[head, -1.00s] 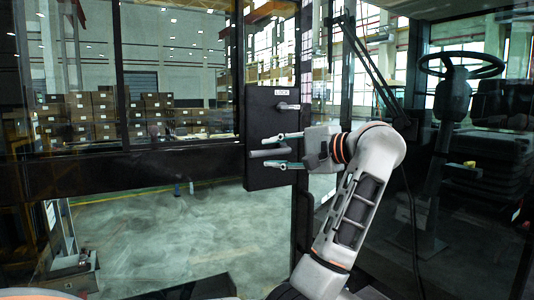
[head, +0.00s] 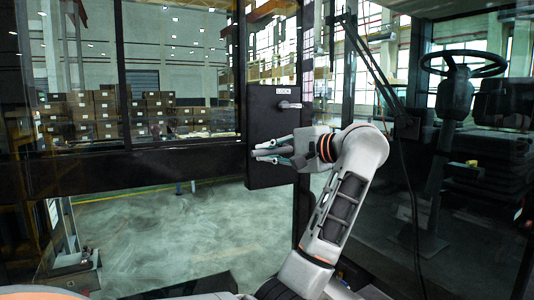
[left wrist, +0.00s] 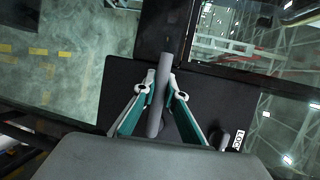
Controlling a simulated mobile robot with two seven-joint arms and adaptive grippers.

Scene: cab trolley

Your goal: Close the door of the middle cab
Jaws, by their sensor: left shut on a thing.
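The cab door shows as a black frame (head: 180,165) with glass, across the left and middle of the head view. A black lock box (head: 262,110) with a "LOCK" label sits at its right part. A grey bar handle (left wrist: 154,122) sticks out from the box, below a small lock lever (head: 289,105). My left gripper (head: 268,152) is shut on this handle, with one finger on each side of it. In the left wrist view the fingers (left wrist: 160,88) press on the bar. I cannot tell how far the door stands from its frame. My right gripper is not in view.
A steering wheel (head: 464,64) and a dark seat stand at the right. A black post (head: 303,210) rises just right of the lock box. Stacked cartons (head: 150,112) show far off through the glass. Bare floor (head: 170,235) shows below the door's dark bar.

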